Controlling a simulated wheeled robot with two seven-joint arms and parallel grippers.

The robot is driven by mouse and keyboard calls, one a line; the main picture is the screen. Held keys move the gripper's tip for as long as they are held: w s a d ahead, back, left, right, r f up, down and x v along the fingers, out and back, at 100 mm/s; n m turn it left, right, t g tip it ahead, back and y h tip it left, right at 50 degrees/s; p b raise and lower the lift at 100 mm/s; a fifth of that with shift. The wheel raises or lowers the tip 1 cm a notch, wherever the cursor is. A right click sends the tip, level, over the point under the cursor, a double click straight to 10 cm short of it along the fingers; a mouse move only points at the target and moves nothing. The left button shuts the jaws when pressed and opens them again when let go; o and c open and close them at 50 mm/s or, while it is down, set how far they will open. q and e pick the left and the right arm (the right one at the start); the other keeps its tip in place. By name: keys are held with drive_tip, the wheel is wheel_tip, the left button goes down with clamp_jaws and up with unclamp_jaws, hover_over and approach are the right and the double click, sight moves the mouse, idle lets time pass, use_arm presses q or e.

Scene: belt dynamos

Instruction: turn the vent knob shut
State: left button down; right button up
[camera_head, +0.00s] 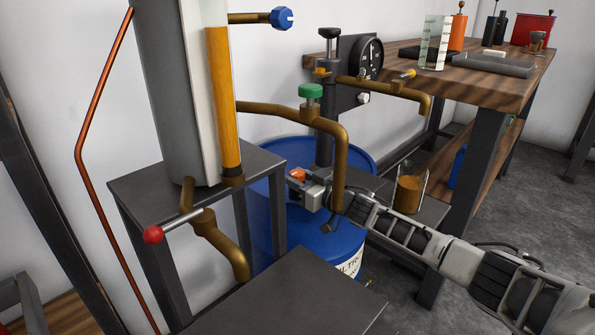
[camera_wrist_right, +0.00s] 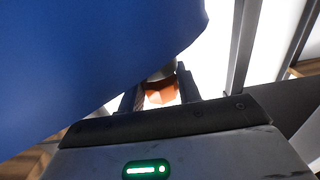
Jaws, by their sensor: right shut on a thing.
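A small orange faceted knob (camera_head: 298,174) sits at the blue drum, below the brass spout. My right gripper (camera_head: 303,182) reaches in from the right and is shut on this knob. In the right wrist view the orange knob (camera_wrist_right: 160,94) sits between the two dark fingers, with a grey collar behind it. The knob's turn angle cannot be told. No label marks which knob is the vent knob. Other knobs are a blue one (camera_head: 282,18) on a brass pipe at the top and a green one (camera_head: 311,91) on the brass spout pipe. My left gripper is not in view.
The blue drum (camera_head: 325,235) stands close around my right gripper. The brass spout (camera_head: 341,165) hangs just above it. A red-ended lever (camera_head: 153,234) is at the left. A glass of amber liquid (camera_head: 410,192) stands near my right forearm. A wooden bench (camera_head: 500,85) is at the right.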

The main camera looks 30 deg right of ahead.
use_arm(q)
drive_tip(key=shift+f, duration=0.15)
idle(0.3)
use_arm(e)
drive_tip(key=o, duration=1)
drive_tip(key=shift+c, duration=0.2)
drive_tip(key=shift+s, duration=0.1)
drive_tip(key=shift+s+d, duration=0.2)
drive_tip(key=shift+s, duration=0.05)
use_arm(q)
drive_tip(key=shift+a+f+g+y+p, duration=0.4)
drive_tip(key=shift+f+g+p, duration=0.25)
drive_tip(key=shift+p, duration=0.5)
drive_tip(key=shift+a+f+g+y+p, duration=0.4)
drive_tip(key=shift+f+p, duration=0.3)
drive_tip(key=shift+p, duration=0.45)
use_arm(e)
drive_tip(key=v, duration=1.5)
drive_tip(key=shift+d, duration=0.2)
